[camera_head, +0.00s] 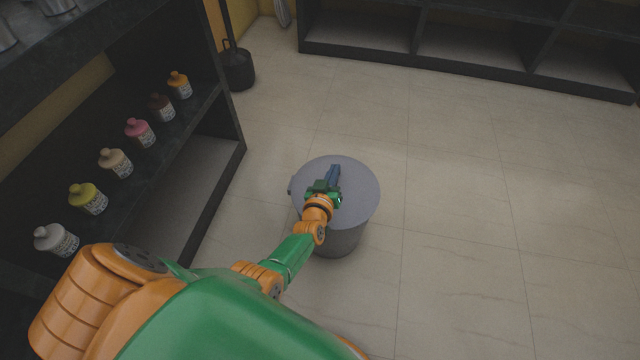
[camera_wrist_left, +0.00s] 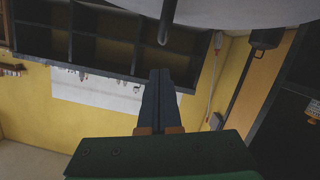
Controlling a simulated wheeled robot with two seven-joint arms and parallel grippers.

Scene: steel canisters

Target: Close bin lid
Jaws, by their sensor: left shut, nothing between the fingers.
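A grey round bin (camera_head: 342,240) stands on the tiled floor in the middle of the head view. Its flat grey lid (camera_head: 360,190) lies across the top and looks level and down on the rim. My left gripper (camera_head: 335,170) is over the lid, with its fingers shut and empty. Whether it touches the lid I cannot tell. In the left wrist view the shut fingers (camera_wrist_left: 160,75) point away from the camera, and a pale grey surface (camera_wrist_left: 250,12), seemingly the lid, fills the top edge. My right gripper is not in view.
A dark shelf (camera_head: 190,125) with several coloured bottles stands at the left. A dark bucket-like container (camera_head: 237,68) is behind it. A low dark shelf unit (camera_head: 460,50) lines the back. The floor right of the bin is clear.

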